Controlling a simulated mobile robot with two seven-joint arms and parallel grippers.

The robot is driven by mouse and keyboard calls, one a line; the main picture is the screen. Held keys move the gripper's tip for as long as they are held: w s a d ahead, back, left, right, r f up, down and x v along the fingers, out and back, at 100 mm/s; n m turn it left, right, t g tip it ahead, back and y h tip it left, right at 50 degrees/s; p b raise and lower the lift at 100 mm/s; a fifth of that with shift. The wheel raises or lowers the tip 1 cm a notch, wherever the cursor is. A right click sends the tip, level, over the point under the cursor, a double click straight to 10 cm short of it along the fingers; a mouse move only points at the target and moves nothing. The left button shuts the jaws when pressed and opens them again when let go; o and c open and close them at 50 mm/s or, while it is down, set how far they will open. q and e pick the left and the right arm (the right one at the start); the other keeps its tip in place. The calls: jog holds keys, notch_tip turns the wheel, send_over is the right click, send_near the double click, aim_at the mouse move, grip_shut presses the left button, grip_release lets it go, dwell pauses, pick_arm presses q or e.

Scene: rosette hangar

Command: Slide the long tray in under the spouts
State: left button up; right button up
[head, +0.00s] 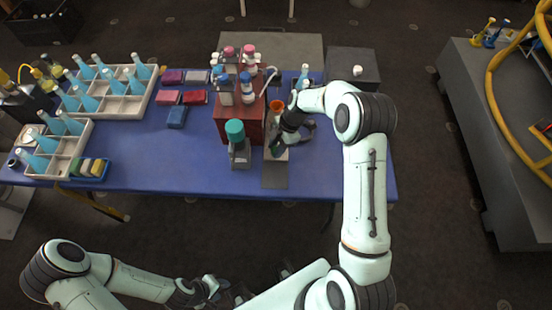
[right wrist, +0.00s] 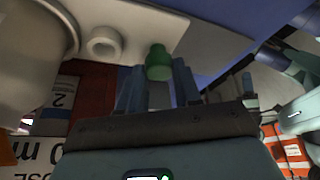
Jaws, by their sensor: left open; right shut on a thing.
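My right gripper (head: 280,144) is beside the cabinet, shut on a green knob (right wrist: 159,62) that appears to belong to the tray. In the right wrist view the knob sits between the two fingers, against a pale surface. The spouts cannot be made out clearly; an orange funnel-like piece (head: 276,105) shows at the cabinet's right side. My left gripper (head: 222,288) is open and empty, low in front of the table.
Pale racks (head: 120,106) with several bottles fill the table's left. Coloured packs (head: 177,117) lie between. The table's front right is clear.

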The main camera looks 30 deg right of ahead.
jog(key=shift+w+d+p, duration=0.4)
jog(key=shift+w+d, duration=0.1)
jog(key=shift+w, duration=0.4)
jog(key=shift+w+d+p, duration=0.35)
jog(key=shift+w+d, duration=0.15)
jog(key=shift+w, duration=0.35)
pick_arm(q)
jog(key=shift+w+r, duration=0.6)
jog(key=shift+r, duration=0.35)
pick_arm(e)
jog(key=o, duration=0.8)
jog(key=shift+r, duration=0.1)
pick_arm(q)
jog(key=shift+w+r+p, duration=0.75)
jog(key=shift+r, duration=0.25)
pick_arm(e)
jog(key=shift+r, duration=3.4)
jog(key=shift+s, duration=0.1)
